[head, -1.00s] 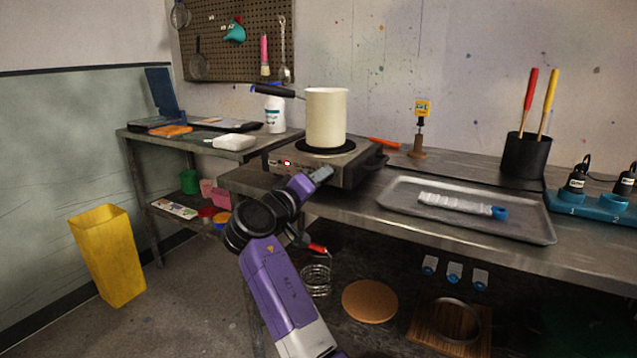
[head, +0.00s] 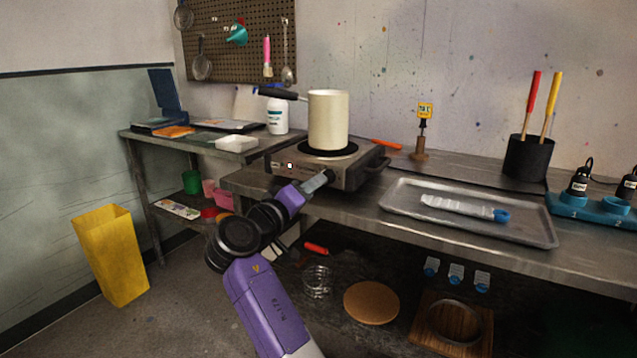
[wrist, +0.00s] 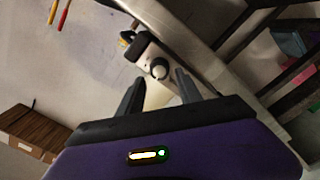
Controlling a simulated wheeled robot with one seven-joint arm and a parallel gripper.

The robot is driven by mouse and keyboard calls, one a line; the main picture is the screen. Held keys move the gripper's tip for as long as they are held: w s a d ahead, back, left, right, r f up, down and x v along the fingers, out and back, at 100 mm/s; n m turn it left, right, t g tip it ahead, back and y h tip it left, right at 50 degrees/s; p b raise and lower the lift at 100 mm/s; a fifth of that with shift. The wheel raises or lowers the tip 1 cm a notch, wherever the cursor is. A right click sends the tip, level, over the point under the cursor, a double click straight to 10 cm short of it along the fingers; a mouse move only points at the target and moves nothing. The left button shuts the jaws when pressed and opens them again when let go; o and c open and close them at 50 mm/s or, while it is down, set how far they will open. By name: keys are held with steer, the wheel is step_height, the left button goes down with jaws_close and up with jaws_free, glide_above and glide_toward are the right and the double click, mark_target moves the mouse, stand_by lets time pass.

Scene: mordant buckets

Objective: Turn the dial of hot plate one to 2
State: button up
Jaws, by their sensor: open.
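The hot plate (head: 352,176) stands on the steel bench with a cream pot (head: 328,120) on its dark round burner. In the wrist view its round pale dial (wrist: 160,68) faces me on the front panel. My gripper (wrist: 159,78) is open, with one finger to each side of the dial in the picture and the dial a little beyond the fingertips. I cannot see any contact. In the head view my gripper (head: 325,178) is in front of the hot plate's front face and hides the dial there. The dial's numbers and setting are too small to read.
A metal tray (head: 400,208) with a white, blue-ended tool lies to the right along the bench's front edge. A lower shelf with a round cork mat (head: 371,303) is under the bench. A yellow bin (head: 110,258) stands at left.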

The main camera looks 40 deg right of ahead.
steer(key=shift+v, duration=1.65)
